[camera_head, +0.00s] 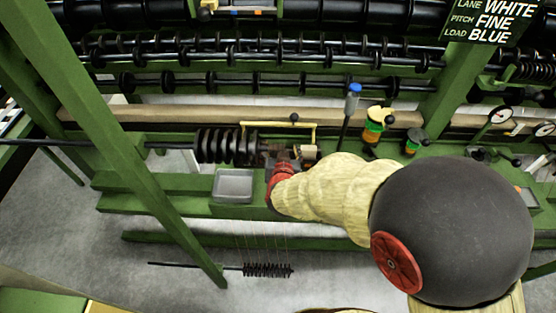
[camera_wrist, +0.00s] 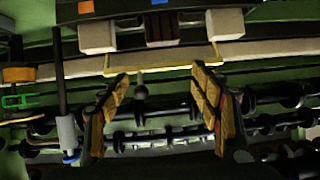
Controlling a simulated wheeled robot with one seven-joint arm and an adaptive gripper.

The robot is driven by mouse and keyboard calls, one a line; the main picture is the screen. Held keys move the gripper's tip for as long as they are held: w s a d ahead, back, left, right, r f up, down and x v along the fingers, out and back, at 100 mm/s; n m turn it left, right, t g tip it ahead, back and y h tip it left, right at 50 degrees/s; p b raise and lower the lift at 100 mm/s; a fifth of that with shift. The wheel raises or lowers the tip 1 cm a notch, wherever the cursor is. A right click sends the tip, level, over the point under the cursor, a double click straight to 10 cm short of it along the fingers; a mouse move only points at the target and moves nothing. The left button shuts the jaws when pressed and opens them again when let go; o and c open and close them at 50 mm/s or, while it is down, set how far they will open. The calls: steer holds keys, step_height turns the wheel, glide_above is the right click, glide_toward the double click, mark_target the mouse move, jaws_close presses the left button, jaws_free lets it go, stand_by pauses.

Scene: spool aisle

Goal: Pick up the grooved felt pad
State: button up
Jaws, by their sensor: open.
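A small dark brown block with grooves (camera_wrist: 161,28), which looks like the grooved felt pad, sits between two pale blocks (camera_wrist: 97,37) (camera_wrist: 224,24) at the top of the wrist view. My gripper (camera_wrist: 163,92) is open and empty, its two tan-padded fingers apart, with the block beyond and between them in the picture. In the head view my gripper (camera_head: 283,153) is small and dark, beside a pale block (camera_head: 309,153) on the green machine bench. My gripper and wrist hide the dark block there, and I cannot tell the exact gap to it.
A yellow rail (camera_head: 300,126) stands just behind my gripper. A blue-capped upright tool (camera_head: 350,104) and a banded spool (camera_head: 374,128) stand to the right. A black coil (camera_head: 226,146) and a grey tray (camera_head: 233,186) lie left. Black rollers (camera_head: 250,84) run behind.

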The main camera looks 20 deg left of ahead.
mark_target(277, 150)
steer(key=shift+t, duration=0.5)
steer(key=w+a+f+b, duration=0.1)
steer(key=w+f, duration=0.1)
steer(key=w+a+f+b, duration=0.1)
steer(key=w+f+b, duration=0.1)
steer(key=f, duration=0.1)
steer(key=w+f+b, duration=0.1)
steer(key=w+f, duration=0.1)
steer(key=shift+a+f+b, duration=0.3)
steer(key=shift+a+f, duration=0.05)
steer(key=shift+a, duration=0.05)
steer(key=shift+r, duration=0.1)
steer(key=c, duration=0.3)
steer(key=c, duration=0.8)
steer(key=shift+c, duration=0.5)
